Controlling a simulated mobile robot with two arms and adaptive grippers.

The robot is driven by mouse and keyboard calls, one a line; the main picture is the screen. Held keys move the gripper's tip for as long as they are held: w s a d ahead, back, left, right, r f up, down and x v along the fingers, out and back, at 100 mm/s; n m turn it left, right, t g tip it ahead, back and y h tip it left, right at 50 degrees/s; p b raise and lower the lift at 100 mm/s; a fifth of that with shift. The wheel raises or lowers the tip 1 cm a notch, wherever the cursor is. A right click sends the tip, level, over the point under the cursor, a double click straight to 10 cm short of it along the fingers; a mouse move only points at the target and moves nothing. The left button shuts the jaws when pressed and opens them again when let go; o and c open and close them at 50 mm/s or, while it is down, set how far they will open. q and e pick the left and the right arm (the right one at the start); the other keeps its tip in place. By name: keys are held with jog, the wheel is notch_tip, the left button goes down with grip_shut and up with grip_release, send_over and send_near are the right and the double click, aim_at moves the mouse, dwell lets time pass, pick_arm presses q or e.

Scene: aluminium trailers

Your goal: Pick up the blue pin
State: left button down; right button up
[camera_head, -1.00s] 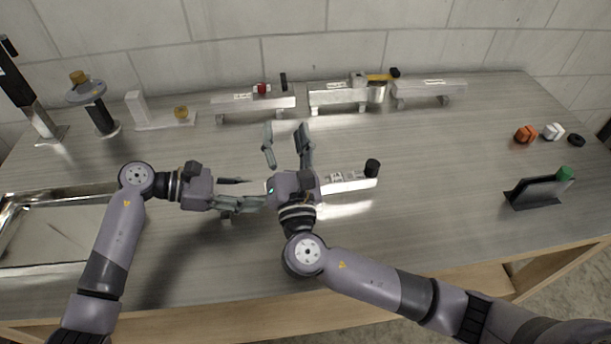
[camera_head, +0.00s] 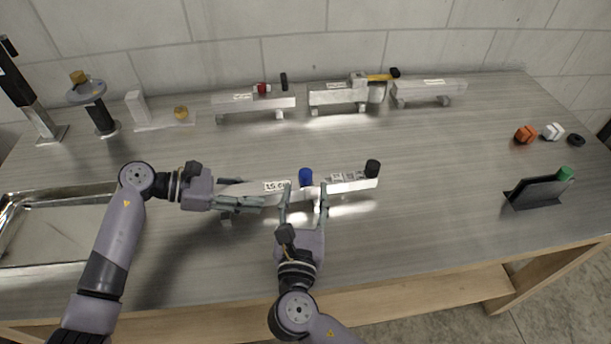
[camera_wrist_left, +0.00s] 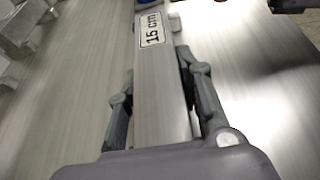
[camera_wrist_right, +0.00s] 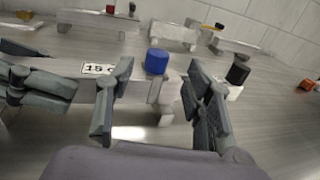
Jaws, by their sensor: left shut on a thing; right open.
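The blue pin (camera_head: 306,177) stands upright on the middle part of an aluminium trailer (camera_head: 349,184). In the right wrist view the blue pin (camera_wrist_right: 157,61) shows between and beyond the fingers. My right gripper (camera_head: 305,188) is open, with its fingers either side of the blue pin and apart from it. It also shows in the right wrist view (camera_wrist_right: 153,85). My left gripper (camera_head: 262,201) is shut on the trailer's left part, which has a "15 cm" label (camera_head: 277,186). In the left wrist view the fingers (camera_wrist_left: 155,75) lie along both sides of that bar.
A black pin (camera_head: 372,168) stands at the trailer's right end. More trailers (camera_head: 252,102) stand along the back wall. A dark holder with a green pin (camera_head: 564,173) is at right; a metal tray (camera_head: 62,258) is at left.

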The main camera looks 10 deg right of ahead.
aim_at(305, 179)
jog(key=x, duration=0.6)
jog(key=shift+w, duration=0.25)
jog(key=shift+c, duration=0.2)
jog(key=shift+a, duration=0.1)
grip_shut()
notch_tip(305, 179, up, 10)
jog(key=shift+r, duration=0.1)
pick_arm(q)
jog(key=c, duration=1.1)
grip_release()
jog(key=shift+o, duration=0.2)
jog(key=shift+a, duration=0.1)
